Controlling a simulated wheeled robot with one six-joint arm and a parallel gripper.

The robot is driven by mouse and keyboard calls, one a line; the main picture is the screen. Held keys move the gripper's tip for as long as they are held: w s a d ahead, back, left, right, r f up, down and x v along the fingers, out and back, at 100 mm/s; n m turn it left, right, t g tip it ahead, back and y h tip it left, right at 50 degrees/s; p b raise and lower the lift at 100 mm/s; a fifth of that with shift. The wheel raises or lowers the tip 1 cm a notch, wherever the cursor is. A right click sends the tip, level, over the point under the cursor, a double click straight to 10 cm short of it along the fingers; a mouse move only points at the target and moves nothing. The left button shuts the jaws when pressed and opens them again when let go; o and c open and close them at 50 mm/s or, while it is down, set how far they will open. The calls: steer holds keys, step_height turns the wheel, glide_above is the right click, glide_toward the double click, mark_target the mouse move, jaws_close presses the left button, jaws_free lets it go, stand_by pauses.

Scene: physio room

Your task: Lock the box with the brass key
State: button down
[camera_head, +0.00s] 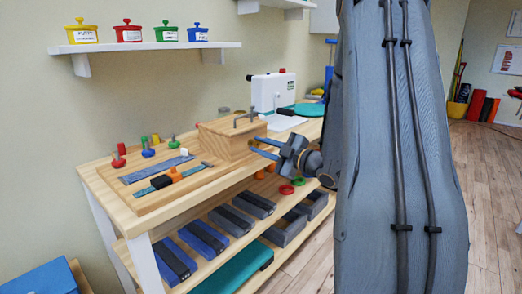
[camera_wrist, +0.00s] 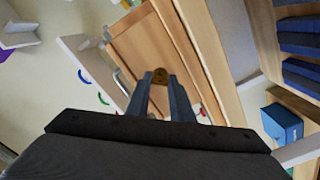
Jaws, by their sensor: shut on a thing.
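The wooden box (camera_head: 222,143) stands on the wooden table, with a dark metal handle (camera_head: 245,117) on its top. My gripper (camera_head: 253,146) is at the right side of the box, its fingers pointing toward it. In the wrist view my gripper (camera_wrist: 160,82) is shut on the brass key (camera_wrist: 159,76). Only the key's rounded brass head with a dark hole shows between the fingertips. The box's wooden surface (camera_wrist: 138,42) lies just beyond it. The key's shaft is hidden, so I cannot tell whether it is inside a keyhole. The key is not discernible in the head view.
A wooden board (camera_head: 137,207) with pegs and blue strips lies left of the box. A white device (camera_head: 272,92) stands behind. A lower shelf (camera_head: 217,259) holds blue and grey blocks. Colored pots (camera_head: 127,33) sit on a wall shelf.

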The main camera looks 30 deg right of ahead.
steer(key=shift+n+b, duration=2.55)
steer(key=shift+n, duration=1.25)
steer(key=c, duration=1.6)
jaws_free()
steer(key=shift+o, duration=0.2)
steer(key=v, duration=0.7)
steer(key=shift+s, duration=0.35)
steer(key=shift+d, duration=0.2)
